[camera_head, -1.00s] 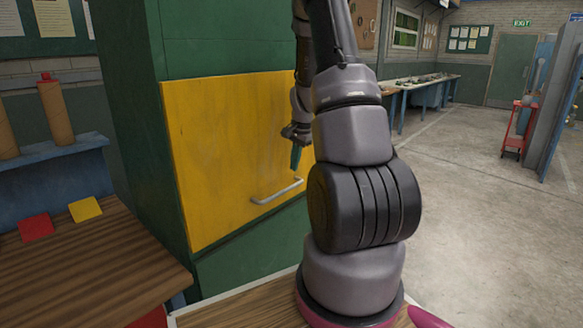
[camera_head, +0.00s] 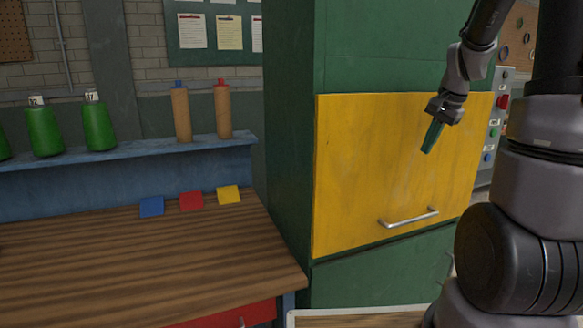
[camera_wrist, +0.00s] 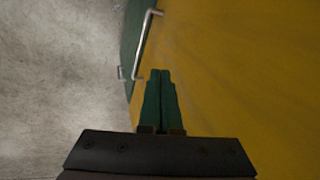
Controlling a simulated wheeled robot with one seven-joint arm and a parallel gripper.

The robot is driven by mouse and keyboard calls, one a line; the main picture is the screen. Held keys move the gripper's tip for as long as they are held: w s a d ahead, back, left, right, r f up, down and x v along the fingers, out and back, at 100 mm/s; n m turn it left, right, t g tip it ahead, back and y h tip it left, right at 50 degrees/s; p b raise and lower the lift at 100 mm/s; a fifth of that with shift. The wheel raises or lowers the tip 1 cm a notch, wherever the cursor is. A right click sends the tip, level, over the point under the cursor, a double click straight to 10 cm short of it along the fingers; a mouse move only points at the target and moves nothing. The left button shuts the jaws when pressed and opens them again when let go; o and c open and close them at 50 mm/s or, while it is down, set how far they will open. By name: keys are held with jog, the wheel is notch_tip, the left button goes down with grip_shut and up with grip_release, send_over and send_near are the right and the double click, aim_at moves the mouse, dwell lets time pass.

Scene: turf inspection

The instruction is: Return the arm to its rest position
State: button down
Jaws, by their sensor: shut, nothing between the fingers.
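My gripper (camera_head: 431,140) is in front of the yellow door panel of the green cabinet, above the silver handle, and points down and slightly left. Its green fingers are together with nothing between them. In the wrist view the gripper (camera_wrist: 161,75) shows shut, with the yellow panel (camera_wrist: 240,70) behind and to the right. My arm rises from its base at the right edge of the head view and bends down to the gripper. The fingers appear apart from the silver handle (camera_head: 408,218), which also shows in the wrist view (camera_wrist: 147,40).
The green cabinet (camera_head: 290,150) stands close beside the arm. On the left, a wooden workbench (camera_head: 130,260) bears blue, red and yellow squares. A blue shelf (camera_head: 120,168) holds green cones and brown rolls. Grey floor (camera_wrist: 60,80) shows left in the wrist view.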

jog(key=s+a+r+n+t, duration=0.1)
jog(key=s+a+r+n, duration=0.2)
jog(key=s+a+r, duration=0.3)
jog(key=s+a+r+n+t, duration=0.2)
jog(key=s+a+r+n, duration=0.2)
jog(key=s, duration=0.9)
jog(key=a+r, duration=0.2)
jog(key=a, duration=0.2)
jog(key=shift+s+r+t+y, duration=0.2)
jog(key=shift+s+t+y, duration=0.1)
jog(key=shift+y, duration=0.1)
